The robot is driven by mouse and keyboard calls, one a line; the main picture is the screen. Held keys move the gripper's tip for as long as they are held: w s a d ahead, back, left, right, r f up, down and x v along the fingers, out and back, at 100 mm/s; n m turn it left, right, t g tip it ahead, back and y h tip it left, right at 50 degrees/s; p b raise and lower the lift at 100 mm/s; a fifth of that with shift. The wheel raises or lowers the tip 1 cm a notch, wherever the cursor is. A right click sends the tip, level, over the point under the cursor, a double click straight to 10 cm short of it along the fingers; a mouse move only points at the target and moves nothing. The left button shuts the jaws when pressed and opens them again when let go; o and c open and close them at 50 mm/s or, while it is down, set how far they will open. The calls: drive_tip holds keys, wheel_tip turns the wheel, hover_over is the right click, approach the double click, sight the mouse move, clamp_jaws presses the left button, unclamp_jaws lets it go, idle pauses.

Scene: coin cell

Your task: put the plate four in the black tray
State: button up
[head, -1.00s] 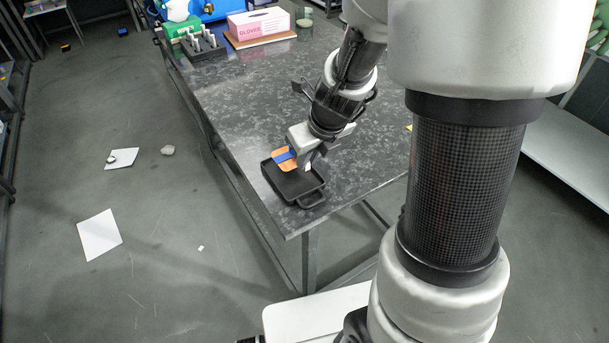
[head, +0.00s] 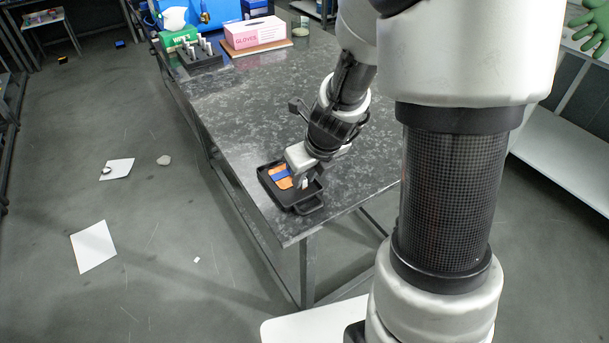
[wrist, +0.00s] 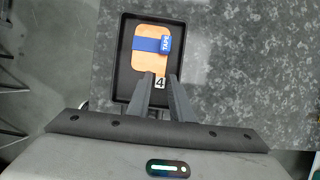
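Plate four (head: 281,183) is an orange, rounded plate with a blue band reading TAPE and a small white tag marked 4; it also shows in the wrist view (wrist: 146,61). It is within the outline of the black tray (head: 272,194), low at or near its floor; I cannot tell whether it touches. The tray's dark rim frames it in the wrist view (wrist: 126,55). My gripper (head: 302,184) reaches down over the tray. Its fingers, also in the wrist view (wrist: 160,80), close on either side of the 4 tag. The tray's near end is partly hidden by the fingers.
The tray sits near the corner of the dark speckled table (head: 240,120), which is clear around it. At the far end stand a pink glove box (head: 255,33), a rack of vials (head: 200,54) and a green box (head: 178,38).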

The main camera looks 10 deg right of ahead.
drive_tip(key=shift+r, duration=0.1)
drive_tip(key=shift+r+p, duration=0.35)
drive_tip(key=s+r+n+p, duration=0.2)
drive_tip(key=s+r+n, duration=0.4)
drive_tip(key=r+n, duration=0.2)
drive_tip(key=s+r+n+t+h+p, duration=0.1)
drive_tip(key=s+r+n+p, duration=0.1)
drive_tip(key=s+r+n, duration=0.4)
drive_tip(key=s+r+n+p, duration=0.2)
drive_tip(key=s+r+n, duration=0.4)
drive_tip(key=r+n, duration=0.6)
drive_tip(key=n, duration=0.6)
drive_tip(key=shift+s, duration=0.2)
wheel_tip(320, 180, up, 3)
drive_tip(key=p, duration=0.3)
drive_tip(key=shift+r, duration=0.1)
